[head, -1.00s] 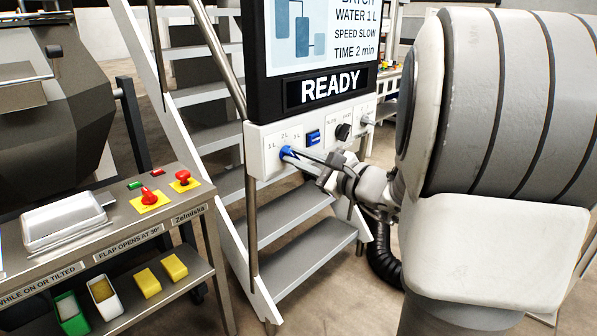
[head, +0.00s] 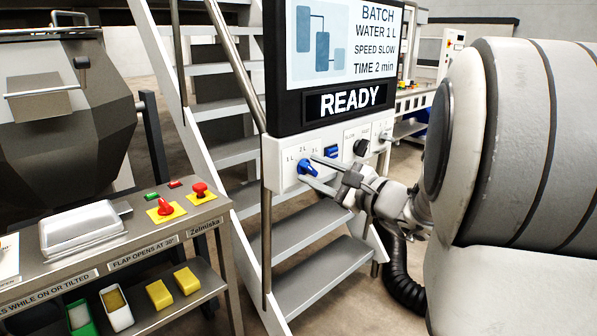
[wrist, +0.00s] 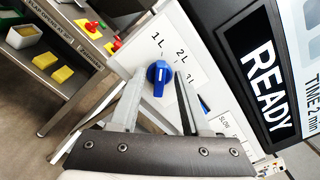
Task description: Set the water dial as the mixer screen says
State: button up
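The mixer screen (head: 345,40) reads BATCH, WATER 1 L, SPEED SLOW, TIME 2 min, with READY below. The blue water dial (head: 308,168) is on the white panel under it, with marks 1 L, 2 L and 3 L. In the wrist view the dial (wrist: 159,75) has a white line that runs roughly toward 1 L. My gripper (wrist: 158,82) is open, with one finger on each side of the dial. Gaps show between dial and fingers, so I see no grip on it. In the head view my gripper (head: 322,178) is at the dial's lower right.
A blue switch (head: 331,151) and a black SLOW/FAST knob (head: 360,147) sit right of the dial. Metal stairs (head: 325,245) stand behind the panel. A side table (head: 130,232) at left carries red buttons on yellow plates and a metal box.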

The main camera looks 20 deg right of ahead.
jog(key=p+v, duration=0.2)
jog(key=v, duration=1.5)
jog(key=shift+s+p, duration=0.25)
jog(key=shift+p, duration=0.15)
